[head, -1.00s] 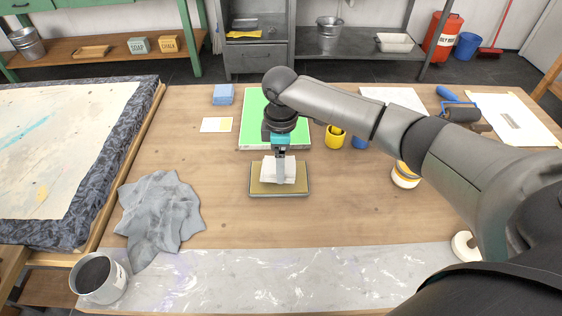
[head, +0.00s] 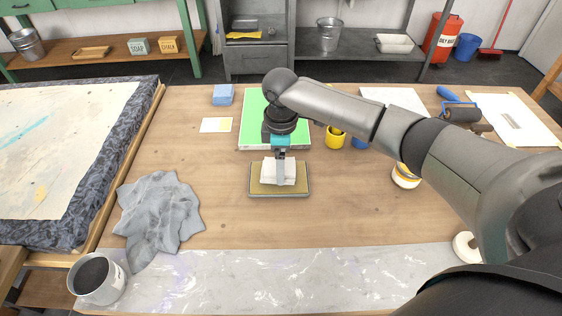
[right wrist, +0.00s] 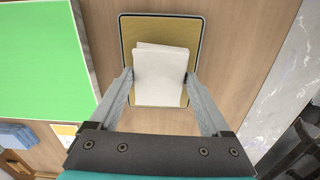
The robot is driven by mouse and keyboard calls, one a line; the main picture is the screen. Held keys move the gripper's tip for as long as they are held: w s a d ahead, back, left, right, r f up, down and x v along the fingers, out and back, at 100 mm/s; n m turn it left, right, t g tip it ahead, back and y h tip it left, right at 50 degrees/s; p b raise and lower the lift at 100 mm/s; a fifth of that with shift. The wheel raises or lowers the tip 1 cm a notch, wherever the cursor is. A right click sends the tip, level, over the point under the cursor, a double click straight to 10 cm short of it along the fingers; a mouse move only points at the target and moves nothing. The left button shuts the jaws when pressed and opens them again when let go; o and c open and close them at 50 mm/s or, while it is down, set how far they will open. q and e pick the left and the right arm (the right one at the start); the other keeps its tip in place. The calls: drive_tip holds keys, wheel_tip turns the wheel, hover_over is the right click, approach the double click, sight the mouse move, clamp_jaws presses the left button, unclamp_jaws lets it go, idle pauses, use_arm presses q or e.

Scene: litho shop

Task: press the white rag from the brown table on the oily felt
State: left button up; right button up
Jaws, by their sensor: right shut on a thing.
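The brown table (head: 350,215) spreads across the head view. The oily felt (head: 296,189) is a yellow-brown pad in a shallow grey-rimmed tray on it; it also shows in the right wrist view (right wrist: 134,50). My left gripper is not in view.
A green board (head: 255,125) lies just behind the felt. A yellow cup (head: 335,137), a blue cup (head: 360,142) and a white tin (head: 405,177) stand to the right. A grey cloth (head: 160,215) and a grey pot (head: 97,278) are at left. Table around the felt's front is clear.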

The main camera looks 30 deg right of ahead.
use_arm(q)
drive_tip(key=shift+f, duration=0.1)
use_arm(e)
drive_tip(key=shift+f, duration=0.45)
idle(0.4)
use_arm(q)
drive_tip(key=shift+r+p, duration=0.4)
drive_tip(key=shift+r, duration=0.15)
use_arm(e)
drive_tip(key=shift+s+f, duration=0.15)
drive_tip(key=shift+f, duration=0.05)
idle(1.8)
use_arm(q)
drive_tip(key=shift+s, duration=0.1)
